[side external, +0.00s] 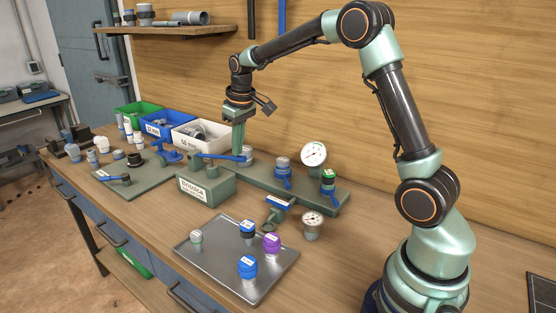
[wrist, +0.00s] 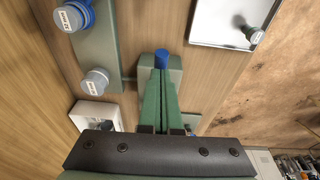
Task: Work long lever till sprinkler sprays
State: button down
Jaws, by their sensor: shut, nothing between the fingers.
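The long lever (side external: 222,157) has a blue handle and lies roughly level above a green labelled block (side external: 207,190) in the side view. My gripper (side external: 239,149) points down at the handle's right end, its fingers shut with nothing between them. The fingertips are at or just beside the handle; I cannot tell whether they touch. In the wrist view, the shut green fingers (wrist: 162,72) hide most of what lies below, and a blue end (wrist: 160,55) shows just past their tips. I cannot pick out the sprinkler for certain, and no spray shows.
A green manifold plate (side external: 322,203) with capped fittings and a gauge (side external: 313,153) stands to the right. A metal tray (side external: 213,260) with several caps lies in front. Green, blue (side external: 170,124) and white (side external: 202,132) bins stand behind.

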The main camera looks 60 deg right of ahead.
notch_tip(320, 180, down, 7)
jog(key=s, duration=0.2)
dwell(0.3)
notch_tip(320, 180, up, 5)
jog(key=shift+r, duration=0.1)
jog(key=s+r, duration=0.4)
jog(key=r, duration=0.4)
jog(key=shift+s+r, duration=0.3)
jog(key=shift+s, duration=0.1)
jog(key=w+r, duration=0.5)
jog(key=r, duration=0.2)
jog(key=shift+w+d, duration=0.15)
jog(key=shift+w, duration=0.25)
dwell(0.4)
